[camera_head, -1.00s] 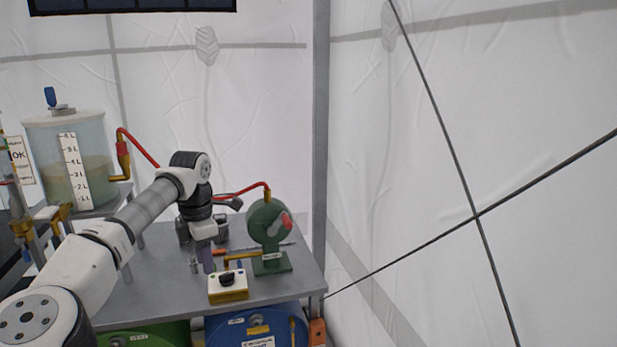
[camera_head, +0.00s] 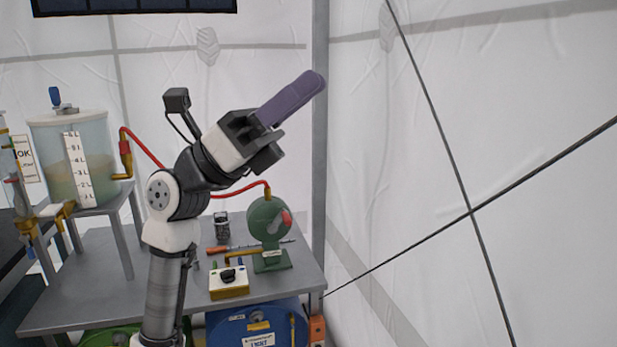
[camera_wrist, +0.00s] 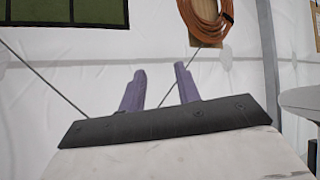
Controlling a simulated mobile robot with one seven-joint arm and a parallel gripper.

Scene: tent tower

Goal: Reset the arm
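My arm stands raised in front of the table in the head view. My gripper (camera_head: 314,82) is held high above the table's right part, tilted up and to the right. In the head view its purple fingers overlap and look like one slab. In the wrist view the two purple fingers of my gripper (camera_wrist: 160,70) stand apart with a gap between them.
The grey table (camera_head: 90,270) carries a green hand-cranked device (camera_head: 268,225), a small yellow-white switch box (camera_head: 229,284) and a dark jar (camera_head: 222,226). A graduated tank (camera_head: 95,165) stands left. A blue drum (camera_head: 235,325) is below. A coiled orange hose (camera_wrist: 202,18) hangs in the wrist view.

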